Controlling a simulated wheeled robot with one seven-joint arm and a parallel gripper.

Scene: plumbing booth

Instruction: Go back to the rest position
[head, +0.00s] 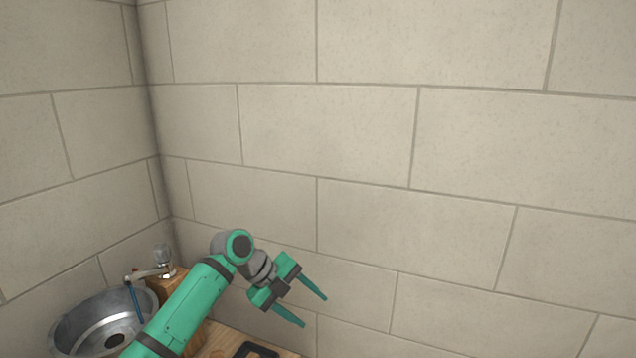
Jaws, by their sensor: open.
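My gripper (314,311) is at the lower middle of the head view. Its two green fingers are spread apart, with nothing between them, and point down to the right. My green arm reaches up from the bottom edge and bends at the wrist above the wooden counter (225,342). The gripper is in front of the tiled back wall (480,260); I cannot tell how far it is from the wall.
A round metal sink (70,328) is at the lower left, partly hidden by my arm. A faucet (152,272) stands behind it by a wooden block (180,283). A dark object (256,350) lies on the counter at the bottom edge. The space above is clear.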

